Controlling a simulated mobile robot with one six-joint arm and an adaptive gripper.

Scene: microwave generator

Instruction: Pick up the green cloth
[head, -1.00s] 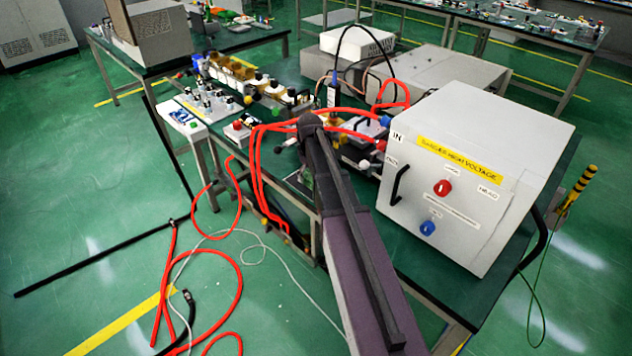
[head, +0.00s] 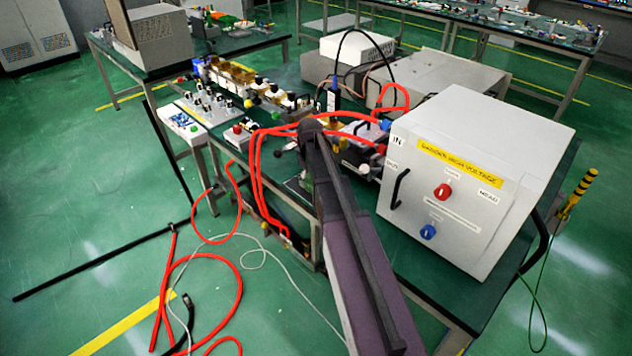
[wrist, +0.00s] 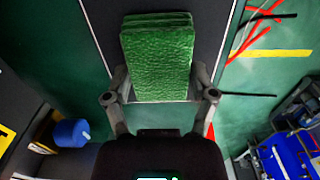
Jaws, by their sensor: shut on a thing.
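The green cloth (wrist: 157,60) is a thick, textured, folded pad in the upper middle of the wrist view. My gripper (wrist: 160,84) is shut on it, with one finger at its left side and the other at its right side. The lower end of the cloth lies between the fingers, and its upper part extends beyond them. In the head view my arm hides the gripper, and I cannot make out the cloth there.
A large white high-voltage box (head: 470,180) stands on the bench to the right of my arm. Red cables (head: 258,185) hang over the bench edge and lie on the floor. A blue knob (wrist: 71,133) shows at lower left in the wrist view.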

